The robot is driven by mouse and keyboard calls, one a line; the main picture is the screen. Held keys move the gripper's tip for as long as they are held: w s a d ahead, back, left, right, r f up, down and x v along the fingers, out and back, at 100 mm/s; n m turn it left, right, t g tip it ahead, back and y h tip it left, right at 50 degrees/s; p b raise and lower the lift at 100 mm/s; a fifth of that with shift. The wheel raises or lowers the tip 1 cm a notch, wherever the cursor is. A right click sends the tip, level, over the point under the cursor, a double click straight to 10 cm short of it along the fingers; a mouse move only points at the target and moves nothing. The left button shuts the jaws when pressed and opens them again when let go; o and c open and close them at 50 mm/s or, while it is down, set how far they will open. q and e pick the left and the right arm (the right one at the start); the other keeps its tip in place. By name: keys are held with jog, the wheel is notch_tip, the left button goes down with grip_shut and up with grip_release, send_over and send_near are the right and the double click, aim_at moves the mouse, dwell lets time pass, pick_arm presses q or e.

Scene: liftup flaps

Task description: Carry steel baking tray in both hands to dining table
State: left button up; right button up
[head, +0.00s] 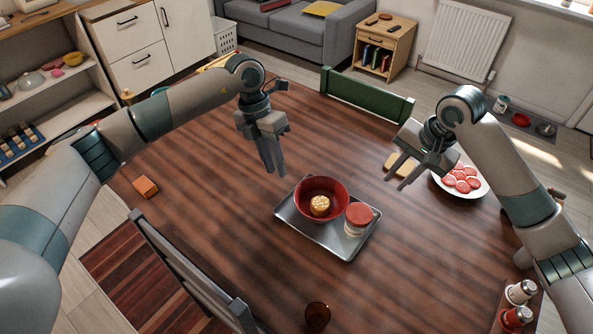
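The steel baking tray (337,244) lies on the brown wooden dining table (235,210), turned at an angle. On it sit a red bowl (307,197) with a round golden item (320,205) in it, and a jar with a red lid (358,216). My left gripper (274,172) is above the table, to the upper left of the tray and apart from it. My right gripper (395,182) is to the tray's upper right, also apart from it. Both grippers hold nothing that I can see. The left fingers look close together, and their gap is hard to judge. The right fingers show a gap.
A plate of red slices (463,181) and a tan block (400,165) lie near my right gripper. An orange block (145,187) is at the left. A dark glass (317,315) and shakers (518,316) stand near the front. Chairs, one with a green back (366,97), border the table.

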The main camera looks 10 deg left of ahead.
jog(key=v, duration=1.1)
jog(key=shift+s, duration=0.1)
